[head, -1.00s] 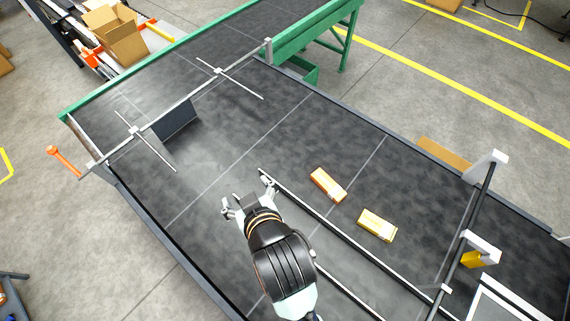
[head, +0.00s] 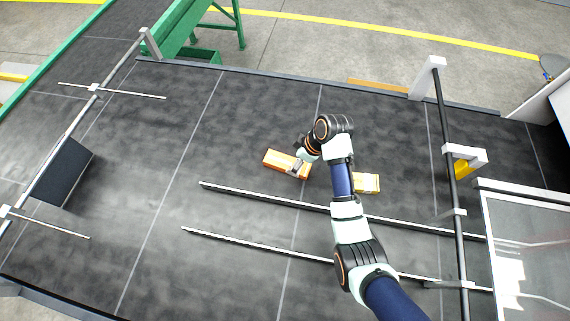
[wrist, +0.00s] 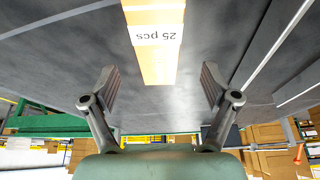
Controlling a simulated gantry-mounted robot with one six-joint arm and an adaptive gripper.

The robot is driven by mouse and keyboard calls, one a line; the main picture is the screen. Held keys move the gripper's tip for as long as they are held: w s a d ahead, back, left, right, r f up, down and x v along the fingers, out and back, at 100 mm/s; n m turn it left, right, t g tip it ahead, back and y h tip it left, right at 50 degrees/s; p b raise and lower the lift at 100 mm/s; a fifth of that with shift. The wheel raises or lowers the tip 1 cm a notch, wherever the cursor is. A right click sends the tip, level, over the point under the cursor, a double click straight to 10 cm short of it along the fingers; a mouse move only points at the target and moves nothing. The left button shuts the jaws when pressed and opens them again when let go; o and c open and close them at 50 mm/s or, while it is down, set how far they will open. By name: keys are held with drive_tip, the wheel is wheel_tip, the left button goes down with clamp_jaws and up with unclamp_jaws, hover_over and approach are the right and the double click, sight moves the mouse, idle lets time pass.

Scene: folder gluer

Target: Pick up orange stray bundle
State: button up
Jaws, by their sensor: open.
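The orange bundle (head: 279,161) lies flat on the dark belt, left of a yellower bundle (head: 367,183) in the head view. My gripper (head: 299,166) is at the right end of the orange bundle, partly hiding that end. In the wrist view, a bundle (wrist: 155,50), seemingly the orange one, shows a "25 pcs" label. It reaches down from the top edge into the space between the fingers. My gripper (wrist: 159,82) is open, one finger to each side, with gaps between the fingers and the bundle. Whether it is at belt height is hard to tell.
Two parallel rails (head: 262,200) run along the belt in front of the bundles. A dark crossbar with white brackets (head: 463,153) stands at right, beside a glass-topped frame (head: 520,250).

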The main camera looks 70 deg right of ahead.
sight(289, 163)
drive_tip(key=b+x, duration=0.1)
drive_tip(key=x, duration=0.5)
drive_tip(key=shift+w+d+r, duration=0.1)
drive_tip(key=shift+w+d, duration=0.05)
drive_tip(key=shift+w, duration=0.05)
drive_tip(key=c, duration=1.3)
